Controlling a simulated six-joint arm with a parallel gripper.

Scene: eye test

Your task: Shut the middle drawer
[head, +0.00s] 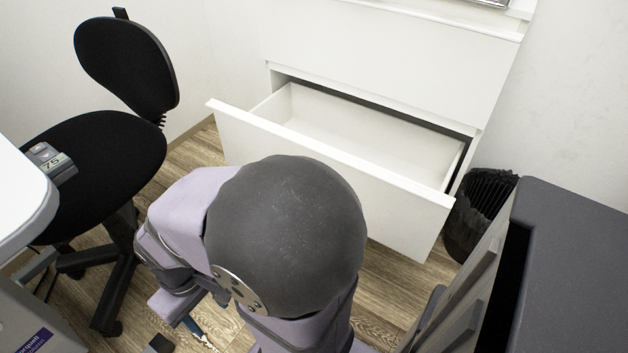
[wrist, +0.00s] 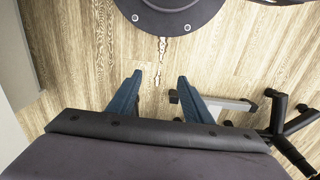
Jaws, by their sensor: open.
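A white chest of drawers (head: 395,50) stands against the back wall in the head view. One drawer (head: 330,167) below a closed upper front is pulled well out. Its inside looks empty, and its front panel is partly hidden behind my arm. Whether another drawer lies below it is hidden. My gripper (wrist: 157,92) is open and empty in the wrist view, with its two blue fingers apart above the wood floor. In the head view it is mostly hidden low at the left of my arm, in front of the drawer and apart from it.
A black office chair (head: 85,160) stands left of the drawer; dark legs, probably its base (wrist: 285,125), show in the wrist view. A black-lined bin (head: 477,215) is close to the drawer's right end. A white table edge (head: 22,195) is at far left, a dark grey surface (head: 580,260) at right.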

